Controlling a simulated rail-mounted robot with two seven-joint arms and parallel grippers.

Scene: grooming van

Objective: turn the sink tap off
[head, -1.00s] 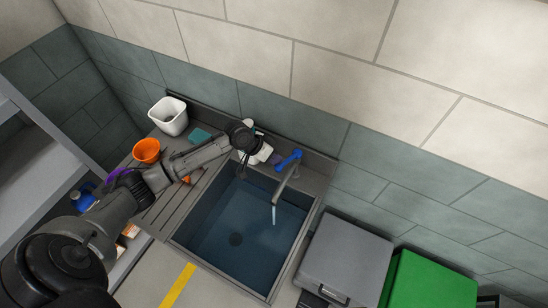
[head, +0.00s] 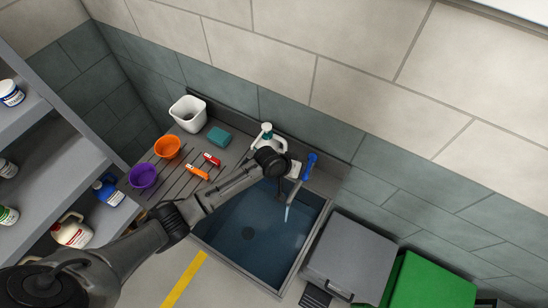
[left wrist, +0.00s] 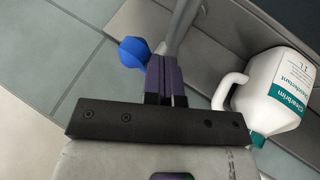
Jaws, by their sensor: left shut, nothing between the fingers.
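The sink tap has a blue lever (head: 309,165) and a grey spout (head: 295,191). A thin stream of water (head: 286,213) runs from the spout into the sink (head: 235,262). My left gripper (head: 294,173) is at the tap, just left of the lever in the head view. In the left wrist view its dark fingers (left wrist: 166,75) are shut and empty. The blue lever (left wrist: 133,52) is close beside the fingertips there; I cannot tell whether they touch. The grey spout (left wrist: 181,25) shows beyond them. My right gripper is not in view.
A white disinfectant jug (head: 265,133) stands close behind my left wrist; it also shows in the left wrist view (left wrist: 270,92). The drainboard holds a teal sponge (head: 219,136), orange bowl (head: 167,147) and purple bowl (head: 143,176). A grey bin (head: 350,255) stands right of the sink.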

